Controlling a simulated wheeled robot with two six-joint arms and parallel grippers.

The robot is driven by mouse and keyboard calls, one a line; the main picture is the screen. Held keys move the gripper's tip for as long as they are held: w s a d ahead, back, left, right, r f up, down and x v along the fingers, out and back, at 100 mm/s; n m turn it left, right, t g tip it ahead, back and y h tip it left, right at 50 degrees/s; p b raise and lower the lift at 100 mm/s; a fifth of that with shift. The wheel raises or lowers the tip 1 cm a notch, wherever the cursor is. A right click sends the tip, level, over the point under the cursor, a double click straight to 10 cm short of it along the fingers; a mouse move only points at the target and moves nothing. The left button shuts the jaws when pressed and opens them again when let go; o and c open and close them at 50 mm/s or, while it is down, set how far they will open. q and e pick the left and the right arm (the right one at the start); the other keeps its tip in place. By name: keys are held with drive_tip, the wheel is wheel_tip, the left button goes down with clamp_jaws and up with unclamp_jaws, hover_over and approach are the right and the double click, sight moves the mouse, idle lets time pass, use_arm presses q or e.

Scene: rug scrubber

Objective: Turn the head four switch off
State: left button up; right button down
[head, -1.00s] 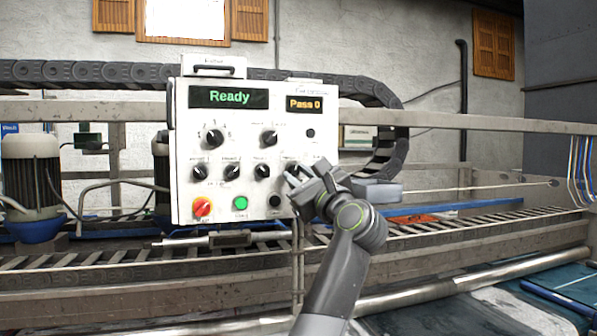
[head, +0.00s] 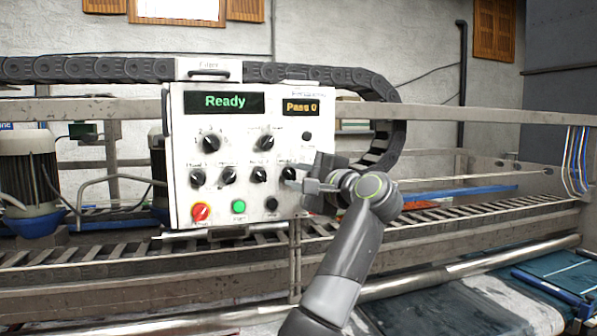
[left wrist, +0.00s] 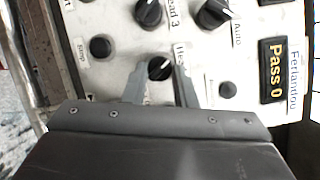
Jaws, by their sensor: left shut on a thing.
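The head four switch is a small black rotary knob (left wrist: 160,68) on the white control panel (head: 240,125). Its label in the left wrist view is mostly hidden by a finger. In the head view the knob (head: 289,173) is the rightmost of the lower row. My left gripper (head: 296,184) is at the panel, with its two fingers shut on either side of this knob. The knob has a white pointer mark, but I cannot tell its exact setting. The head three knob (left wrist: 148,13) is beside it. My right gripper is not in view.
The panel also bears other knobs, a red-and-yellow stop switch (head: 201,212), a green button (head: 238,206) and a black button (head: 271,204). The displays read "Ready" (head: 224,102) and "Pass 0" (head: 300,107). A metal rail (head: 470,122) runs behind.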

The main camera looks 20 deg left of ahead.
use_arm(q)
drive_tip(key=shift+n, duration=0.5)
drive_tip(key=o, duration=1)
drive_tip(key=shift+s+d+f, duration=0.1)
drive_tip(key=shift+s+d, duration=0.15)
drive_tip(key=shift+d, duration=0.15)
drive_tip(key=b+v, duration=0.1)
drive_tip(key=v, duration=0.4)
drive_tip(key=b+v, duration=0.2)
drive_tip(key=v, duration=0.4)
drive_tip(key=r+b+v, duration=0.1)
drive_tip(key=b+v, duration=0.1)
drive_tip(key=v, duration=0.3)
drive_tip(key=shift+s+d, duration=0.2)
